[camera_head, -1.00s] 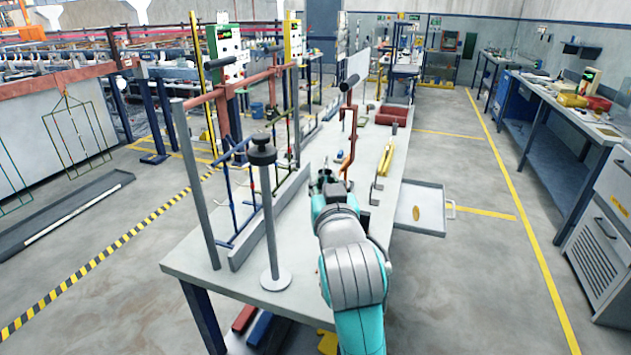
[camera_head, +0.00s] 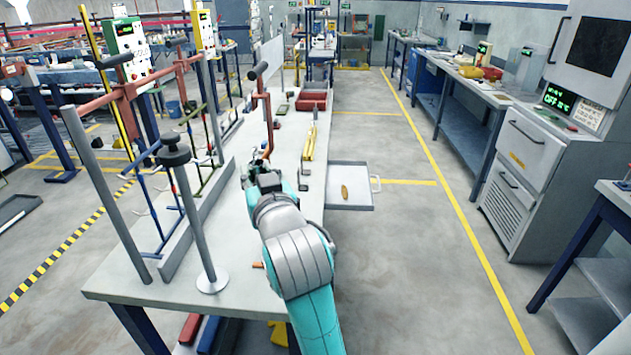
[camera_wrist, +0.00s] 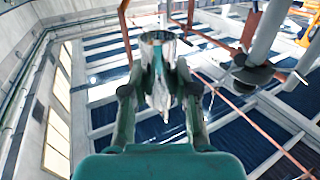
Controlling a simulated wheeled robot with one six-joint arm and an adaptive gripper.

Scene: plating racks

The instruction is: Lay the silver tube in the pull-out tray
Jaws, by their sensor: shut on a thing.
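In the wrist view my gripper (camera_wrist: 160,60) is shut on a short silver tube (camera_wrist: 158,37), whose round end shows between the fingertips. In the head view my gripper (camera_head: 262,181) is above the workbench, left of the pull-out tray; the tube is too small to make out there. The pull-out tray (camera_head: 362,202) is a shallow grey tray with a handle, sticking out from the bench's right side. A small gold oval piece (camera_head: 345,192) lies in it, and the rest of its floor looks bare.
A grey post on a round base (camera_head: 212,281) stands on the bench left of my arm. A rack of hooks (camera_head: 155,200) is farther left. A red bent pipe (camera_head: 268,125) rises just beyond my gripper. Yellow bars (camera_head: 309,143) and a red bin (camera_head: 311,101) lie farther back.

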